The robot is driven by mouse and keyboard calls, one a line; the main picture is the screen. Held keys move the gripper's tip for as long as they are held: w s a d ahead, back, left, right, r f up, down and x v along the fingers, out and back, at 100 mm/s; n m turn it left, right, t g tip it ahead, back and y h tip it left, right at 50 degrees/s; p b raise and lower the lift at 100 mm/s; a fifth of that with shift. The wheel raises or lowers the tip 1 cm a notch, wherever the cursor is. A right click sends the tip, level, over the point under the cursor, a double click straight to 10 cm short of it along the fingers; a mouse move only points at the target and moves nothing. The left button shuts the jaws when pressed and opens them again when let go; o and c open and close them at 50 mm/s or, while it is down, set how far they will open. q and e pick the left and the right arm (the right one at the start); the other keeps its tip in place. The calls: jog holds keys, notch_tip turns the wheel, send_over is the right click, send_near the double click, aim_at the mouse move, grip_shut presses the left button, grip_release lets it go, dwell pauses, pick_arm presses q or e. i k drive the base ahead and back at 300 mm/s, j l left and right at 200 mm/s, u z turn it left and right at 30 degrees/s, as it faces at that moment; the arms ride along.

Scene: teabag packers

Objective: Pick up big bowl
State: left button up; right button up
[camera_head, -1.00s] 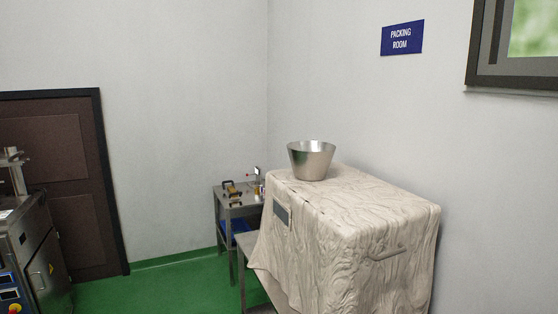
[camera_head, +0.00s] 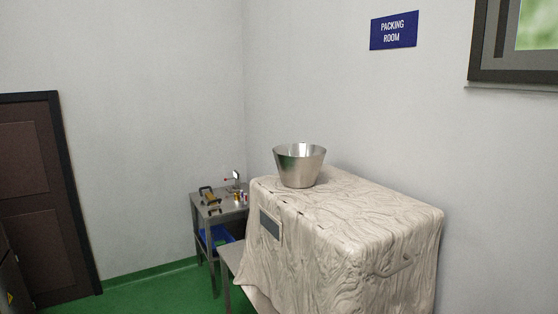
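The big bowl (camera_head: 299,167) is a shiny metal bowl with a wide rim and a narrower base. It stands upright on the far left part of the top of a cloth-covered block (camera_head: 350,225). Its inside shows only a little at the rim. Neither of my grippers is in view, and nothing touches the bowl except the cover under it.
A small metal table (camera_head: 222,212) with tools and small items stands behind the block to the left, with a blue crate (camera_head: 218,237) below. A brown door (camera_head: 30,200) is at the left. Green floor (camera_head: 150,290) lies clear between. A machine edge shows at the lower left.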

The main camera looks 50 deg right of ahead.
aim_at(299, 165)
jog(key=i+l, duration=0.15)
jog(key=i, duration=0.45)
jog(key=i+l, duration=0.15)
jog(key=i, duration=0.5)
jog(key=i+l, duration=0.15)
jog(key=i, duration=0.45)
jog(key=i+l+z, duration=0.1)
jog(key=i, duration=0.5)
